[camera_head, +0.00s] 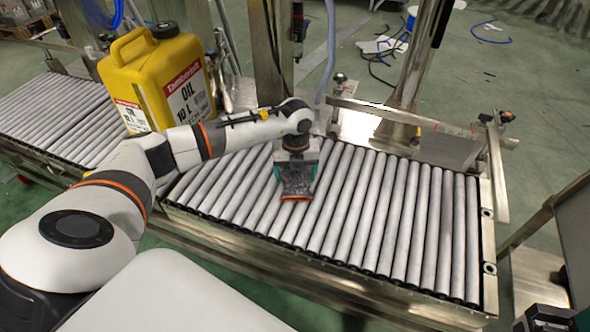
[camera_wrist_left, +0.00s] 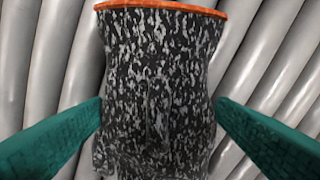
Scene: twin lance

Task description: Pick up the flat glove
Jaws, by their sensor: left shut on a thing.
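The flat glove (camera_wrist_left: 160,75) is dark with grey speckles and an orange cuff edge, and it fills the middle of the left wrist view. In the head view the glove (camera_head: 297,181) shows at the end of my left arm, over the roller conveyor. My left gripper (camera_head: 295,185) points down at it. In the left wrist view its teal fingers stand on either side of the glove, and the gripper is shut on it. I cannot tell whether the glove still touches the rollers.
The roller conveyor (camera_head: 400,215) has bare rollers to the right of the glove. A yellow oil canister (camera_head: 155,80) stands at the left, behind my left arm. Metal posts and a rail (camera_head: 400,115) border the conveyor's far side.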

